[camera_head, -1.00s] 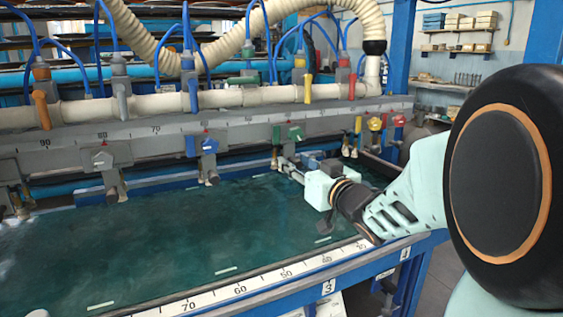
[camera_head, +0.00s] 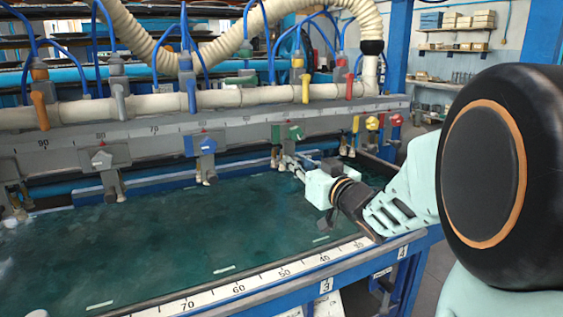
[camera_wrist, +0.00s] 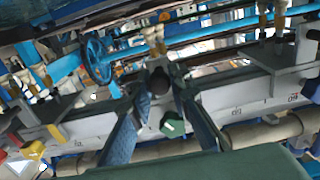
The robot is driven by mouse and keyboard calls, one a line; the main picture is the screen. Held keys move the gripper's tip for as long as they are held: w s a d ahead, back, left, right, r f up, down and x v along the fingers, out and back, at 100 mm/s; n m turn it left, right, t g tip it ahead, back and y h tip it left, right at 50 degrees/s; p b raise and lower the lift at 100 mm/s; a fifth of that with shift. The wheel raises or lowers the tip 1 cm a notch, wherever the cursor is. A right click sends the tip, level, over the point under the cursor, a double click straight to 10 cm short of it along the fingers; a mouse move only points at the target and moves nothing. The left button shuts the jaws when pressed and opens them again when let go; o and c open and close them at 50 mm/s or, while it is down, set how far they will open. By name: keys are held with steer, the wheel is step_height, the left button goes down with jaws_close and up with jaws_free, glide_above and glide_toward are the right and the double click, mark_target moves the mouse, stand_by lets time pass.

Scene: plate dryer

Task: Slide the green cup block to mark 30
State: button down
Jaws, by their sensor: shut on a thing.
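The green cup block (camera_head: 288,133) sits on the grey rail of the machine, with a red pointer on top and pale cups below. My gripper (camera_head: 286,162) reaches in from the right, its fingers at the block's lower part. In the wrist view my gripper (camera_wrist: 158,88) has one finger on each side of a dark rounded part under the block, shut on it. The block's green knob (camera_wrist: 172,125) shows between the fingers. The scale on the rail (camera_head: 155,128) has its numbers falling to the right; the number at the green pointer is too small to read.
A blue block (camera_head: 200,145) hangs left of the green one, and a grey block (camera_head: 101,158) further left. Yellow (camera_head: 374,123) and red (camera_head: 396,120) blocks sit to the right. A white ruler (camera_head: 262,279) runs along the near edge of the green bed (camera_head: 130,250).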

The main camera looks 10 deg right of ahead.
steer(key=w+d+p, duration=0.3)
steer(key=d, duration=0.6)
steer(key=c, duration=1.8)
jaws_free()
steer(key=v, duration=1.2)
